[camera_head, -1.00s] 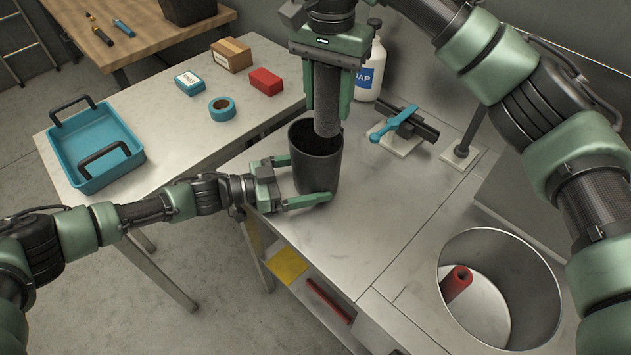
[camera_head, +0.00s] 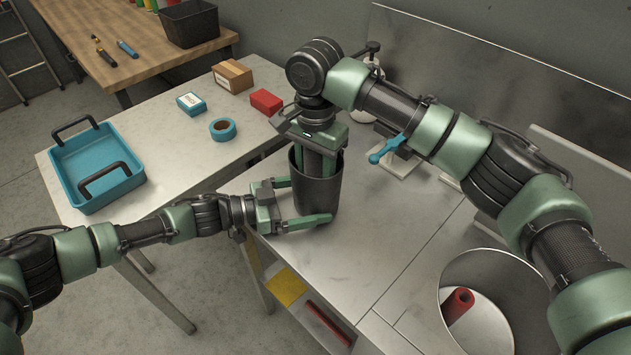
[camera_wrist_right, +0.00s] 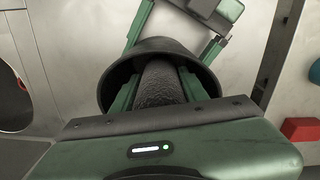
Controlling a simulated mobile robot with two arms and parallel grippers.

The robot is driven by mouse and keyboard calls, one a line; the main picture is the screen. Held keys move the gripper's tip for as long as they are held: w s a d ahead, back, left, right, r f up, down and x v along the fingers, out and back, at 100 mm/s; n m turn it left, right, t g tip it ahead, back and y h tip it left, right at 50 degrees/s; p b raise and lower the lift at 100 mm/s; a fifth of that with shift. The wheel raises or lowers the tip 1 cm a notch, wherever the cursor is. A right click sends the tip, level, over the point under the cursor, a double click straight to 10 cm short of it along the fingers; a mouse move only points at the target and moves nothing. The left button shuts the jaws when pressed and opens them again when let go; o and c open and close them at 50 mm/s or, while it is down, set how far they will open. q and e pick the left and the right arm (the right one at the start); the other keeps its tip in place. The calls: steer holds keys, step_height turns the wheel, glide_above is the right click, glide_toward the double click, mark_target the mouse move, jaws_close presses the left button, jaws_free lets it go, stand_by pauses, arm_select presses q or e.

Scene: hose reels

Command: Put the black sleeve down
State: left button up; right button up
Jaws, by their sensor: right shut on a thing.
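The black sleeve (camera_wrist_right: 160,83), a dark rough-surfaced tube, is between the fingers of my right gripper (camera_head: 314,162). My right gripper is shut on it and reaches down into the dark grey cup (camera_head: 318,193). In the right wrist view the sleeve points into the cup's mouth; its lower end is hidden, so I cannot tell if it touches the bottom. The cup stands upright at the metal bench's left edge. My left gripper (camera_head: 297,203) has its fingers spread apart at the cup's sides; I cannot tell whether both touch it.
A blue tray (camera_head: 95,180), blue tape roll (camera_head: 223,129) and red box (camera_head: 265,101) are on the left table. A blue-handled clamp (camera_head: 385,150) is behind the cup. A round opening at right (camera_head: 449,268) holds a red tube (camera_head: 457,304). The bench middle (camera_head: 385,235) is clear.

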steer(key=shift+f, duration=1.85)
steer(key=o, duration=1.1)
steer(key=shift+f, duration=0.1)
step_height(320, 180, up, 12)
steer(key=shift+r, duration=0.15)
arm_select(q)
steer(key=o, duration=0.6)
steer(key=shift+a, duration=0.15)
